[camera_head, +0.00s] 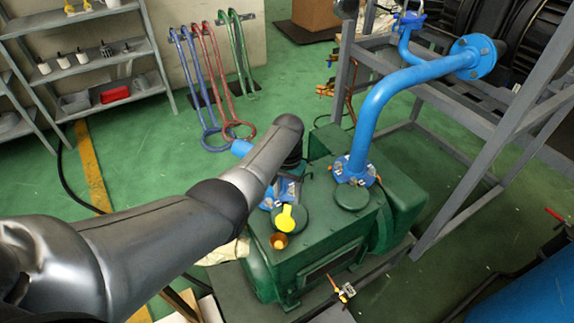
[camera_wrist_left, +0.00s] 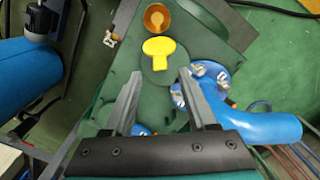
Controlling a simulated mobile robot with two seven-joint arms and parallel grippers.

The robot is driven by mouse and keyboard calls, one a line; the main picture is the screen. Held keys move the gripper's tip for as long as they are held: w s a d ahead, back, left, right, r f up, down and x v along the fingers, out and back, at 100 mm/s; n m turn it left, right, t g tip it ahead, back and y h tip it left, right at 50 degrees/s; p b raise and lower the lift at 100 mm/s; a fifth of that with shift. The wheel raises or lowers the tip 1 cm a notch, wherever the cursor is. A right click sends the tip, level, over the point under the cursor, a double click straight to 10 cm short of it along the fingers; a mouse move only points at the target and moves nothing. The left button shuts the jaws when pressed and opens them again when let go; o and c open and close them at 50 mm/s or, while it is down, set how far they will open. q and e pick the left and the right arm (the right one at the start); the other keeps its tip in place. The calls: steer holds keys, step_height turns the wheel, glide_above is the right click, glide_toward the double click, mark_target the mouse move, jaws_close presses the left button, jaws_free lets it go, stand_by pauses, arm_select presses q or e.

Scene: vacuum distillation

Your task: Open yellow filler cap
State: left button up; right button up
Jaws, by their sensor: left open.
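The yellow cap (camera_head: 287,217) shows as a flat, key-shaped yellow piece over a dark green disc on top of the green pump housing (camera_head: 320,225). In the left wrist view the yellow cap (camera_wrist_left: 159,48) lies just beyond my fingertips, roughly centred between them. My left gripper (camera_wrist_left: 160,73) is open and empty, its two fingers apart on either side of the green disc's near part. I cannot tell its exact height above the disc. In the head view my left arm comes over the pump from the left and its wrist hides part of the housing top. My right gripper is not in view.
An amber round fitting (camera_head: 279,241) sits beside the yellow cap. A blue flanged pipe (camera_head: 372,110) rises from the pump to the right. A grey metal frame (camera_head: 480,160) stands at the right. Red, blue and green hoses (camera_head: 215,85) hang behind. Shelves (camera_head: 90,65) stand back left.

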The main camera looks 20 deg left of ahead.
mark_target(287, 209)
arm_select(q)
step_height(287, 209, up, 8)
steer(key=p, duration=0.2)
steer(key=shift+r, duration=0.2)
stand_by(0.3)
steer(key=s+f+t, duration=0.1)
steer(key=s+f, duration=0.4)
steer(key=s, duration=0.2)
steer(key=s+d+r+m+t, duration=0.1)
steer(key=s+d+r, duration=0.15)
steer(key=s, duration=0.85)
steer(key=s+d+r+m+t, duration=0.1)
steer(key=s+r+t, duration=0.15)
steer(key=s, duration=0.85)
step_height(287, 209, down, 31)
steer(key=s+g+b, duration=0.2)
steer(key=b, duration=0.7)
steer(key=s+a+f+b, duration=0.1)
steer(key=s+f+b, duration=0.2)
steer(key=s+f, duration=0.4)
steer(key=s+a+f+g+b, duration=0.1)
steer(key=s+f+b, duration=0.3)
steer(key=s+f, duration=0.4)
step_height(287, 209, down, 5)
steer(key=shift+a+f, duration=0.2)
steer(key=shift+a, duration=0.1)
